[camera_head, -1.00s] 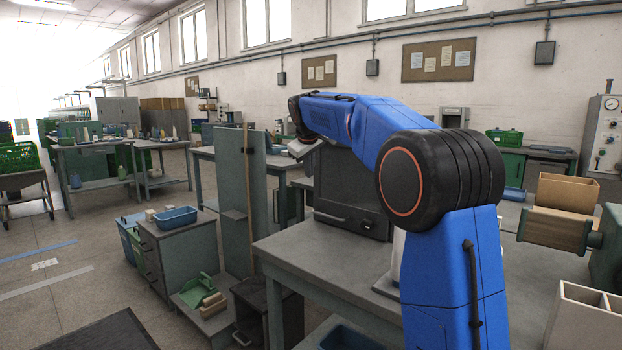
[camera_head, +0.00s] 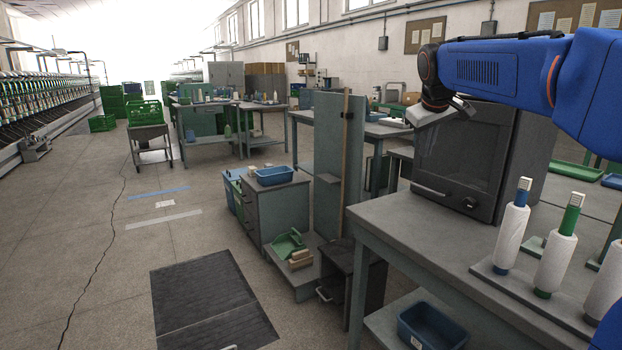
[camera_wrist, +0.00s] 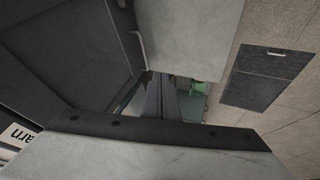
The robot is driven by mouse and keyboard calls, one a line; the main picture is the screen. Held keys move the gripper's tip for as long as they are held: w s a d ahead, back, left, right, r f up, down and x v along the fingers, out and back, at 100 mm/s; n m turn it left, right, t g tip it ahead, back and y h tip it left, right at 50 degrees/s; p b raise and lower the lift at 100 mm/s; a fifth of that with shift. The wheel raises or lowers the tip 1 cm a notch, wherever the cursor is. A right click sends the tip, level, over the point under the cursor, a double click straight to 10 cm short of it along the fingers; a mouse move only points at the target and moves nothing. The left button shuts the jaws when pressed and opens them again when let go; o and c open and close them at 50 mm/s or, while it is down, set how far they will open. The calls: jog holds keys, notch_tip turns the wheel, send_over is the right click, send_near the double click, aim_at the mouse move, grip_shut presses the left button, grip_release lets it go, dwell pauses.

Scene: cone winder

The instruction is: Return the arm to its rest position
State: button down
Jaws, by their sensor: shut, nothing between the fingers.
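My blue arm (camera_head: 510,72) comes in from the upper right of the head view and reaches left, roughly level. My gripper (camera_head: 432,115) is at its end, pale grey, in front of the upper part of a dark box-shaped machine with a door (camera_head: 462,160). It is shut and empty, and stands clear above the grey workbench (camera_head: 400,225).
White yarn cones (camera_head: 512,235) stand on a grey plate on the bench at right. A blue bin (camera_head: 430,328) is on the lower shelf. A drawer cabinet with a blue tray (camera_head: 275,175) stands left of a tall panel (camera_head: 325,150).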

jog(key=s+a+f+m, duration=0.1)
jog(key=s+f, duration=0.8)
jog(key=s, duration=0.5)
jog(key=s+a+f+m+g+y, duration=0.1)
jog(key=s+f, duration=0.8)
jog(key=s, duration=0.4)
jog(key=s+a+f+m+y, duration=0.1)
jog(key=s+f, duration=0.9)
jog(key=s, duration=0.4)
jog(key=shift+s+m+g, duration=0.3)
jog(key=shift+m, duration=0.1)
jog(key=shift+r, duration=0.1)
